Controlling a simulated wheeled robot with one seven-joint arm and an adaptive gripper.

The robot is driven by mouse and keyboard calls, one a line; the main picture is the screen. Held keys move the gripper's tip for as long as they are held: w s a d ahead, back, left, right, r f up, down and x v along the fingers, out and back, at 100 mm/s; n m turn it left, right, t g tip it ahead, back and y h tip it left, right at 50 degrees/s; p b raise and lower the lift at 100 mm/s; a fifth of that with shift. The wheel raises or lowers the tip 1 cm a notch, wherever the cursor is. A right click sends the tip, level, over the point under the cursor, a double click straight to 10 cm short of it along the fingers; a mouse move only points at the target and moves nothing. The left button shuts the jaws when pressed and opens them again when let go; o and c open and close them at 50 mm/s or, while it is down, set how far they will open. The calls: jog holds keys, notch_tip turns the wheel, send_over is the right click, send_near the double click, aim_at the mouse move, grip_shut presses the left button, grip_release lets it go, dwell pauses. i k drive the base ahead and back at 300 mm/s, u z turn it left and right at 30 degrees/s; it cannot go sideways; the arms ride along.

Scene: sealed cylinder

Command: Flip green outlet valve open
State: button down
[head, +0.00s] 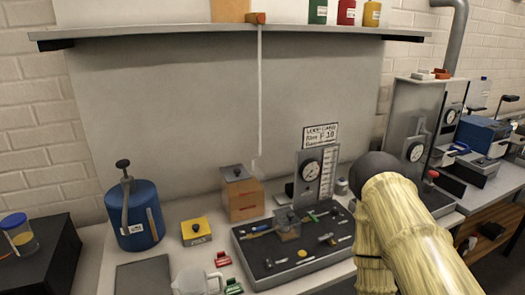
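A dark panel (318,262) in a light frame lies on the bench and carries several small levers and fittings. A small green lever (311,217) sits near its upper right, close to a clear block; it may be the green outlet valve, but it is too small to tell its position. A pressure gauge (311,170) on an upright plate stands just behind the panel. My arm, with a pale bamboo-like surface and a dark rounded part, covers the area right of the panel. My gripper does not show.
A blue cylinder (133,222), a yellow box (196,231) and a wooden block (243,199) stand left of the panel. A clear jug (192,281) and red and green clips (222,259) lie in front. A shelf (180,34) hangs above, with a white cord below it.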

aim_at(310, 214)
jog(key=z, duration=1.35)
jog(key=i, duration=0.4)
jog(key=u, duration=1.1)
